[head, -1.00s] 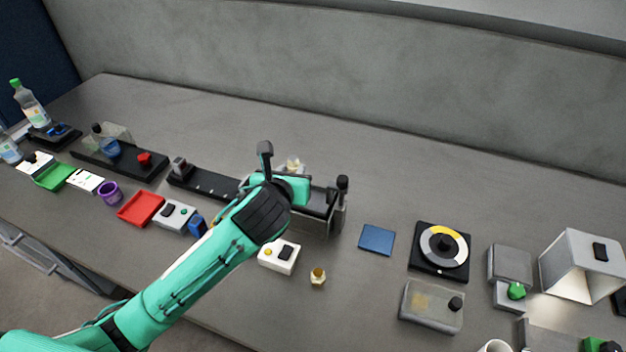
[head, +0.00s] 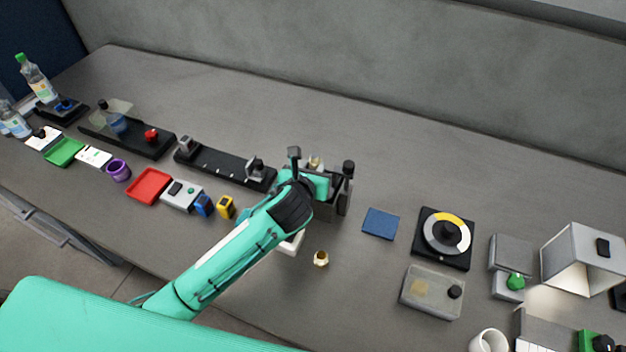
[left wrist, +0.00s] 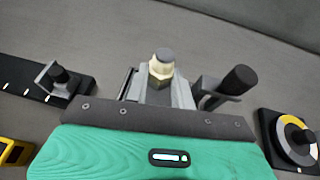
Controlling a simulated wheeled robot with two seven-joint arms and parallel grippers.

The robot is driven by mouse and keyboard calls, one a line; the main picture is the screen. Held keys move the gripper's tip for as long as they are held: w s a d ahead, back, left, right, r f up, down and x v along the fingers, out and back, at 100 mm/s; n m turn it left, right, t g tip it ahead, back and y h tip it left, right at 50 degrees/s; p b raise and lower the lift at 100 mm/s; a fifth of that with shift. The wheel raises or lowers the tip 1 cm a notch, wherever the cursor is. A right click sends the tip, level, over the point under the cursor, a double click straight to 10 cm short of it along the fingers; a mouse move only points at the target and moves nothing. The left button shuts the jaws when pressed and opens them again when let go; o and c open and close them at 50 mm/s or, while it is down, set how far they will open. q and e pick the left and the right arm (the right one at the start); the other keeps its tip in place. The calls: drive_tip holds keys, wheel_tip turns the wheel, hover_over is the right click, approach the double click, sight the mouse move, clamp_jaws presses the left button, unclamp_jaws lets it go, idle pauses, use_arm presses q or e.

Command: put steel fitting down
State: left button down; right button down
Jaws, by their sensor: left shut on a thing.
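My left gripper (head: 318,174) is shut on the fitting (head: 315,162), whose cream hex body shows just past the jaws. In the left wrist view the fitting (left wrist: 160,68) has a cream hex part and a round grey top, and stands up between the grey fingers. The gripper is at the dark grey fixture (head: 328,208) with a black-knobbed lever (head: 348,168). My arm hides part of this fixture, and I cannot tell whether the fitting touches it. My right gripper is not in view.
A small brass piece (head: 321,258) stands in front. A white box (head: 292,245) is partly behind my arm. A black rail (head: 215,163) lies left, a blue mat (head: 380,223) and a dial (head: 444,237) right. The table behind the fixture is clear.

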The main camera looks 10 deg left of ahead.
use_arm(q)
drive_tip(key=shift+f, duration=2.85)
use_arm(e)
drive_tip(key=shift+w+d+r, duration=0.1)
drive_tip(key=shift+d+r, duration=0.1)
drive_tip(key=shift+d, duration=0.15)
use_arm(q)
drive_tip(key=shift+f, duration=0.1)
drive_tip(key=c, duration=1.2)
unclamp_jaws()
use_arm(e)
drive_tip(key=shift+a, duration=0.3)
use_arm(q)
drive_tip(key=b+v, duration=0.1)
drive_tip(key=v, duration=1.1)
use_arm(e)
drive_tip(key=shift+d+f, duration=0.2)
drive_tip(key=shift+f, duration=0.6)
